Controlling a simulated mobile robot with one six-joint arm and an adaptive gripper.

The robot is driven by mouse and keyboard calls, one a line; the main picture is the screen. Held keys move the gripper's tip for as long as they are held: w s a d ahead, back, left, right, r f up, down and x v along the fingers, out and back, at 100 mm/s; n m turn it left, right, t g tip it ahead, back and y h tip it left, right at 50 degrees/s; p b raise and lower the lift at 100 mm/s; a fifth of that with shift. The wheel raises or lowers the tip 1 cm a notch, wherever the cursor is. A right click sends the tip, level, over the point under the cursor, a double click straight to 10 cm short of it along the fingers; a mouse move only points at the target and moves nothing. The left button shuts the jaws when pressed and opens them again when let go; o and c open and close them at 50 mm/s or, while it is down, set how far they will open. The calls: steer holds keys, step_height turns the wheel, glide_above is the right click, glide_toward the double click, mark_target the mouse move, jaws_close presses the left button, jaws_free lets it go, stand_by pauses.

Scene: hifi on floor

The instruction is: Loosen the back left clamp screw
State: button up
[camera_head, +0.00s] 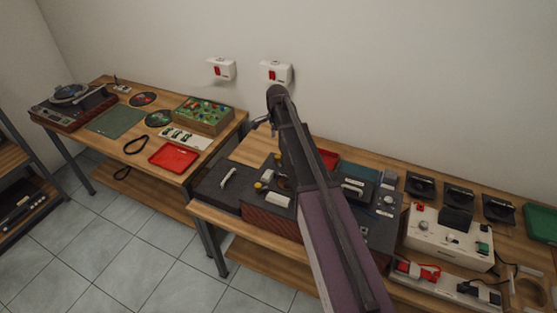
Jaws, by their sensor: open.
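A dark unit with a wooden front (268,216) stands on the right-hand bench, partly behind my arm. A yellow knob (258,187) shows on its left part, with another yellowish one just behind it. I cannot tell whether either is the back left clamp screw; no clamp screw is clearly visible. My arm crosses the middle of the view and hides part of the unit. My gripper (262,122) is small and dark at the arm's far end, above the bench and apart from the unit. It is open, with nothing seen in it.
A turntable (75,96), a green mat (115,120) and a red tray (174,158) are on the left bench. A white box (445,240) and several black stands are at right. Two red-switch boxes (275,72) hang on the wall.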

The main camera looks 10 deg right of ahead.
mark_target(278, 157)
steer(key=shift+f+b, duration=4.35)
steer(key=shift+f, duration=0.3)
steer(key=shift+c, duration=0.2)
jaws_close()
